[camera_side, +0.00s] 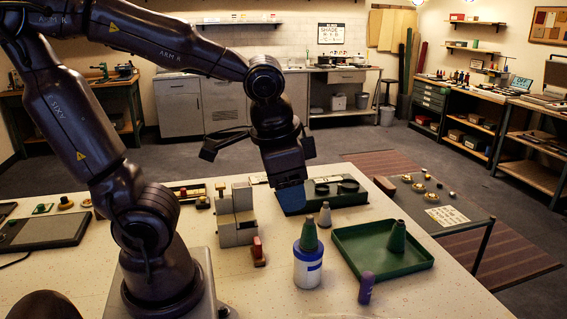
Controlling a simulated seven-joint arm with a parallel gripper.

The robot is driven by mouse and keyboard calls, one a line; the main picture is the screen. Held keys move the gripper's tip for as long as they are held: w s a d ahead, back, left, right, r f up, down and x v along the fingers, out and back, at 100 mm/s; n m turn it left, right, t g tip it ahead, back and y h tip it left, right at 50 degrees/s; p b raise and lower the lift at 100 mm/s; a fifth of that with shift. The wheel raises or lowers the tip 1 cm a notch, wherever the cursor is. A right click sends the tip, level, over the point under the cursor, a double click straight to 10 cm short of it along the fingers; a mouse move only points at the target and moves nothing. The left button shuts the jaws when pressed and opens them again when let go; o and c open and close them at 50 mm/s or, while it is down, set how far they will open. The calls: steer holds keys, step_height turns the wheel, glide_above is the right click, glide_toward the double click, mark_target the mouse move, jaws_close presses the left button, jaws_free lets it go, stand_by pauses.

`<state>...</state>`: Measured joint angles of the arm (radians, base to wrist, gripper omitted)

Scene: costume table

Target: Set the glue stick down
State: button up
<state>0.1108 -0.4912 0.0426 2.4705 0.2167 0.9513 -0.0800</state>
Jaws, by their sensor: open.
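My gripper (290,196) is farther back over the table, behind and left of the stick. It is open and well apart from the stick. A blue part shows at the lower end of the hand. The dark hand hides much of the space between the fingers.
A white and blue tub (308,268) with a green cone (309,235) stands left of the purple stick. The green tray (352,263) holds another green cone (397,237). A grey block (236,228) and small red item (258,252) stand further left. The front right table is clear.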

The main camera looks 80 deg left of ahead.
steer(key=r+t, duration=0.1)
steer(key=d+r+t+h, duration=0.1)
steer(key=r, duration=0.1)
steer(key=s+r+n+t, duration=0.1)
steer(key=shift+s+d+r+h, duration=0.1)
steer(key=shift+d+r+h, duration=0.05)
steer(key=shift+d+h, duration=0.15)
stand_by(1.0)
